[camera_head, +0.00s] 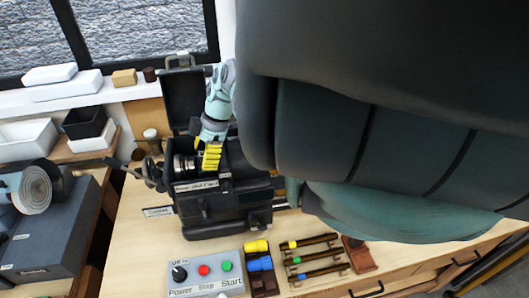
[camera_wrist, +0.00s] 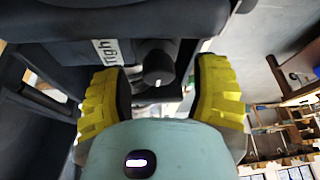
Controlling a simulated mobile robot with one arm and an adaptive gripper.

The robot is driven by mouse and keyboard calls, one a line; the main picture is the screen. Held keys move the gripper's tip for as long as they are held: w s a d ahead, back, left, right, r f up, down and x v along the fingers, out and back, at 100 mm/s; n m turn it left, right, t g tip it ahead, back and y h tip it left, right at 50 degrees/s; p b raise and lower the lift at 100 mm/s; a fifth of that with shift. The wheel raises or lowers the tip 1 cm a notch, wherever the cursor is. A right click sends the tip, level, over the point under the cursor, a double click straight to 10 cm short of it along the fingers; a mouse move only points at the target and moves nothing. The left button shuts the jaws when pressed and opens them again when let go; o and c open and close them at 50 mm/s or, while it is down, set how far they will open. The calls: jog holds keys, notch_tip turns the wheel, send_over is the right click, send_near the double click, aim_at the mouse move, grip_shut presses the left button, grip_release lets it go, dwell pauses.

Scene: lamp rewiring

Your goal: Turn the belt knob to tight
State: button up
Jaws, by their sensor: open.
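A dark round knob (camera_wrist: 158,64) with a small white mark shows in the wrist view. It sits between the two yellow fingers of my gripper (camera_wrist: 159,84), with a gap on both sides. My gripper is open and touches nothing that I can make out. A white label (camera_wrist: 108,50) with partly visible letters is left of the knob on the dark machine. The knob is hidden there behind the fingers.
A control box (camera_head: 202,277) with a dial and red and green buttons stands in front of the machine. Yellow and blue pieces (camera_head: 258,256) and a rack of rods (camera_head: 315,258) are to its right. My dark arm covers the head view's upper right.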

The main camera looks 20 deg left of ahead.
jog(key=shift+f, duration=0.1)
dwell(0.3)
grip_shut()
dwell(0.4)
